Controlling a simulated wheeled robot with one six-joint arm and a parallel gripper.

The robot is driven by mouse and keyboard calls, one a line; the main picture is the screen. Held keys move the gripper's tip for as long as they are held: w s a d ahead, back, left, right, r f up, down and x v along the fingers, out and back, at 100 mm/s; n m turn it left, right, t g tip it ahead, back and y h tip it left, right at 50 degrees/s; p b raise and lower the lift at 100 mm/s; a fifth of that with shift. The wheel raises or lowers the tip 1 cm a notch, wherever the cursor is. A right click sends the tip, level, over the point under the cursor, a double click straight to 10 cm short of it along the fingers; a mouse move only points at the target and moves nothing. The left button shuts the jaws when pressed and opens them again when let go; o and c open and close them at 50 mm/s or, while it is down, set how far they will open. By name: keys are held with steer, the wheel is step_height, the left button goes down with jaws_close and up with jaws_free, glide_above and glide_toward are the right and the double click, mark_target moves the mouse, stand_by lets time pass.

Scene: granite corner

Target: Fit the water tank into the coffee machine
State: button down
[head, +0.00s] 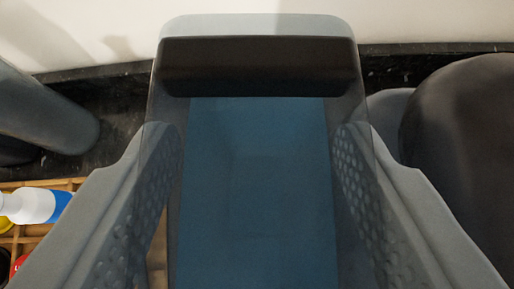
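The water tank (256,66) is a smoky, see-through box with a pale top edge and a blue inside. It fills the middle of the head view and runs out of the bottom edge. My gripper (256,140) has a grey finger with a dimpled pad along each side of the tank. Both pads lie against its walls, so it is shut on the tank. The tank's lower end is out of view. A large dark rounded body (465,150) stands at the right; I cannot tell whether it is the coffee machine.
A wooden divided tray (35,235) at the lower left holds a white and blue bottle (35,205) and other small things. A grey rounded thing (45,110) is at the left. A black ledge (430,48) runs along the pale wall (90,30) behind.

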steer(key=shift+w+f, duration=0.1)
steer(key=shift+f, duration=1.6)
steer(key=c, duration=0.8)
jaws_free()
steer(key=shift+f, duration=0.15)
steer(key=v, duration=1.2)
